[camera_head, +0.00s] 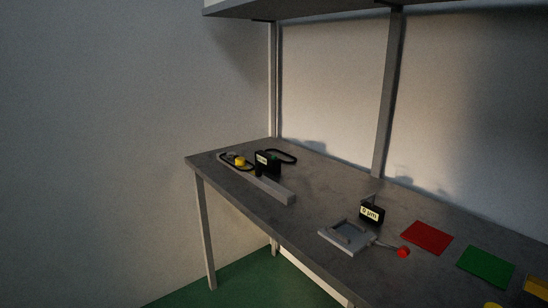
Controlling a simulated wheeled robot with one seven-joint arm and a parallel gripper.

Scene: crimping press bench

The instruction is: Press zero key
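My gripper is not in view. I cannot make out a key marked zero. A small black display box (372,213) with a pale screen stands upright behind a grey plate-like fixture (345,236) on the bench. Its screen seems to read a number and "µm", too small to be sure. A second black display box (267,162) with a pale screen stands farther left, with a small green part by its top and a yellow knob-like part (240,161) to its left. Any keys on either box are too small to tell.
A grey bar (270,188) lies on the bench (318,196) by the left box, with black loops around it. A red knob (403,252) on a thin rod juts from the fixture. Red (427,237) and green (486,267) mats lie right. Posts and a shelf stand behind.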

